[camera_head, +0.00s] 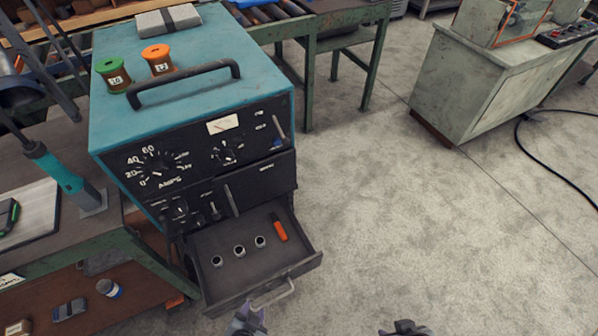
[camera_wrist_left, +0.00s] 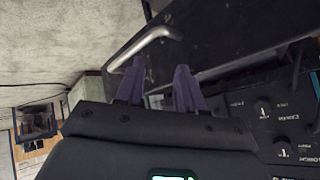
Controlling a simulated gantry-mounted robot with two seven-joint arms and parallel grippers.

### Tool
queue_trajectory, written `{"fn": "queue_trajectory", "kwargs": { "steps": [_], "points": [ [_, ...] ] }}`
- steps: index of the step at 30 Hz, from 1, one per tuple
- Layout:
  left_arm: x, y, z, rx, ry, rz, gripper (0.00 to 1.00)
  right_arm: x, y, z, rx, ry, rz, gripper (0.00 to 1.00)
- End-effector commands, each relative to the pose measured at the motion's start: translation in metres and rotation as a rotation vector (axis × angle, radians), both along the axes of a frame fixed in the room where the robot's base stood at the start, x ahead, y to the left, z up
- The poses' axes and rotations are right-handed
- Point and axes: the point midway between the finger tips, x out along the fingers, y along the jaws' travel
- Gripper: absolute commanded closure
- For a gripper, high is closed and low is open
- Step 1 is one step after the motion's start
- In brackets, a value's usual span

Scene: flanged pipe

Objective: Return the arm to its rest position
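My left gripper (camera_head: 248,316) shows at the bottom edge of the head view, just in front of the open drawer's handle (camera_head: 272,294). In the left wrist view its two purple fingers (camera_wrist_left: 160,88) stand apart with nothing between them. The drawer handle (camera_wrist_left: 150,46) lies just beyond the fingertips and looks apart from them. My right gripper (camera_head: 405,328) shows only as a dark tip at the bottom edge of the head view, right of the drawer; most of it is cut off.
The drawer (camera_head: 240,268) of the blue welding machine (camera_head: 190,85) stands open, holding several small cups and an orange item (camera_head: 279,228). Two spools, green (camera_head: 113,75) and orange (camera_head: 158,60), stand on top. A workbench (camera_head: 70,240) is at left.

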Motion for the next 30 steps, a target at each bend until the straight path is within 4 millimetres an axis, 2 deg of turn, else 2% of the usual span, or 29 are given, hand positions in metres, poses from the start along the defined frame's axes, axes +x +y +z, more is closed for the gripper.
{"fn": "queue_trajectory", "kwargs": {
  "steps": [1,6,15,16,23,30],
  "points": [
    [0.000,0.010,0.020,-0.061,0.052,0.033,0.62,0.000,0.000,0.003,0.000,0.000,0.000,0.57],
    [-0.018,0.038,0.071,-0.187,0.245,0.138,0.62,0.000,0.000,0.007,0.000,0.000,0.000,0.57],
    [-0.070,0.090,0.151,-0.180,0.470,0.342,0.62,0.000,0.000,0.012,-0.001,0.000,0.001,0.57],
    [-0.071,0.089,0.165,-0.181,0.475,0.343,0.62,0.000,-0.001,0.027,-0.002,0.002,0.001,0.57],
    [-0.070,0.087,0.224,-0.183,0.474,0.339,0.62,0.001,0.000,0.091,-0.001,-0.003,0.001,0.57],
    [-0.070,0.087,0.308,-0.183,0.474,0.339,0.62,0.000,0.000,0.175,-0.002,-0.001,0.000,0.57]
  ]
}}
